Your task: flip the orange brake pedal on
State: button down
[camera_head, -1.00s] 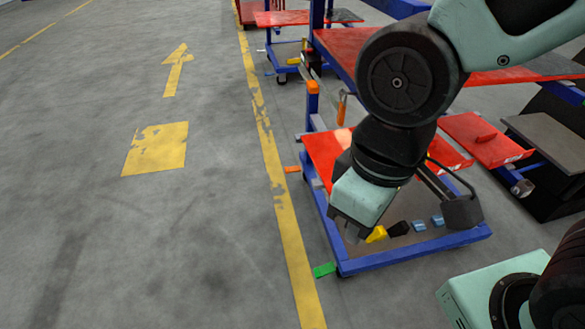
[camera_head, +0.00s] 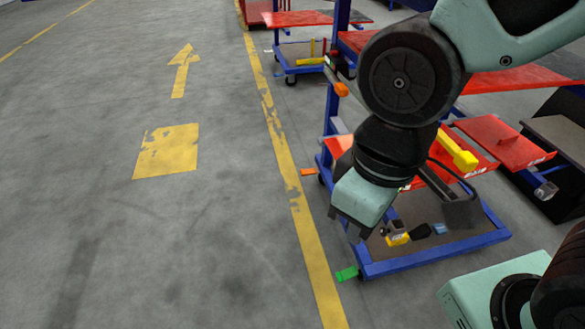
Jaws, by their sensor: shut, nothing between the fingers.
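The orange brake pedal (camera_head: 308,172) is a small flat tab sticking out at the left side of the blue cart (camera_head: 435,257), low near a caster. A green pedal (camera_head: 347,274) sticks out at the cart's near left corner. My gripper (camera_head: 357,230) is shut and empty, pointing down over the cart's left edge. It is apart from the orange pedal, to the right of and nearer than it. The fingertips are dark and small in the picture.
The cart carries red shelves and several small yellow, black and blue parts (camera_head: 397,239). An orange piece (camera_head: 341,90) sits on its upright. Another cart (camera_head: 295,55) stands behind. The grey floor with yellow markings (camera_head: 168,152) is clear to the left.

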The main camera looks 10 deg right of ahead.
aim_at(310, 171)
jog(key=i+j, duration=0.15)
jog(key=j, duration=0.2)
jog(key=i+j+z, duration=0.1)
jog(key=j, duration=0.2)
jog(key=i+j, duration=0.2)
jog(key=j, duration=0.15)
jog(key=i+j+z, duration=0.1)
jog(key=j, duration=0.25)
jog(key=i+j, duration=0.15)
jog(key=j, duration=0.25)
jog(key=i+j+z, duration=0.1)
jog(key=i, duration=0.35)
jog(key=i+j+z, duration=0.15)
jog(key=i+j, duration=0.15)
jog(key=i, duration=0.2)
jog(key=i+j+z, duration=0.1)
jog(key=i+j, duration=0.2)
jog(key=i, duration=0.15)
jog(key=i+l, duration=0.2)
jog(key=i, duration=0.2)
jog(key=i+l+z, duration=0.1)
jog(key=i+l, duration=0.15)
jog(key=i, duration=0.15)
